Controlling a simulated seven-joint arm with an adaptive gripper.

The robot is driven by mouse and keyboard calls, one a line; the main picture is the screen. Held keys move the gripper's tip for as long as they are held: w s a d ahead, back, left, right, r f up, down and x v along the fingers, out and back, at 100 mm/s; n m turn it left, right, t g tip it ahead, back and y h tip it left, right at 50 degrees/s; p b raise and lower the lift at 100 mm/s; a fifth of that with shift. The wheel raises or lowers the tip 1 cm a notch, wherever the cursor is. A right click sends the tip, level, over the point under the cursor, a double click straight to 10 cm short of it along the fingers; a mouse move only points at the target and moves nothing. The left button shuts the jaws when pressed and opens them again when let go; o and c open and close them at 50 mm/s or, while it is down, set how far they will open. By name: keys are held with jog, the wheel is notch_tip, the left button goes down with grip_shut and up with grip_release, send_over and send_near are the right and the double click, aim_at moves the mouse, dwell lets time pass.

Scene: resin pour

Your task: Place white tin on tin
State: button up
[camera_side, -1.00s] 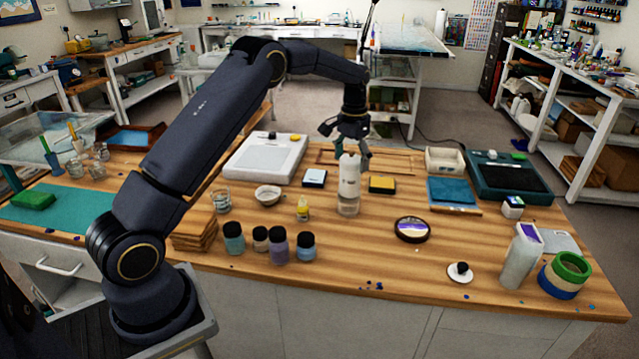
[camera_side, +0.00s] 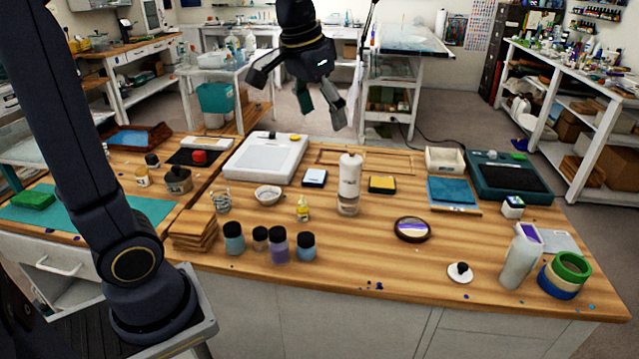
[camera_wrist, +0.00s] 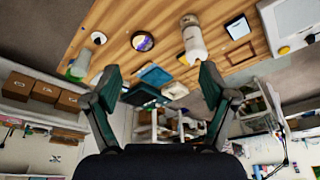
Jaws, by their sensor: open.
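A round, dark-rimmed tin (camera_side: 412,229) with a pale, shiny inside or top lies flat on the wooden bench, right of centre. It also shows in the wrist view (camera_wrist: 143,41). A flat white round piece with a black knob (camera_side: 460,272) lies nearer the front edge, apart from it; it appears as a small white disc in the wrist view (camera_wrist: 99,38). I cannot tell for certain whether this piece is the white tin. My gripper (camera_side: 297,105) is high above the back of the bench, open and empty. Its spread fingers show in the wrist view (camera_wrist: 160,78).
A white bottle (camera_side: 349,182) stands upright mid-bench, left of the round tin. Several dark-lidded jars (camera_side: 278,246) stand at the front. A grey-white bottle (camera_side: 519,257) and tape rolls (camera_side: 572,266) are at the right. The wood around the round tin is mostly clear.

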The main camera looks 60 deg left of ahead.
jog(key=s+d+f+t, duration=0.1)
jog(key=s+d+f, duration=0.1)
jog(key=s, duration=0.5)
jog(key=s+d+f+t, duration=0.1)
jog(key=s+d+f, duration=0.1)
jog(key=s, duration=0.6)
jog(key=shift+s+d+f+m, duration=0.2)
jog(key=shift+f+m, duration=0.1)
jog(key=shift+f, duration=0.6)
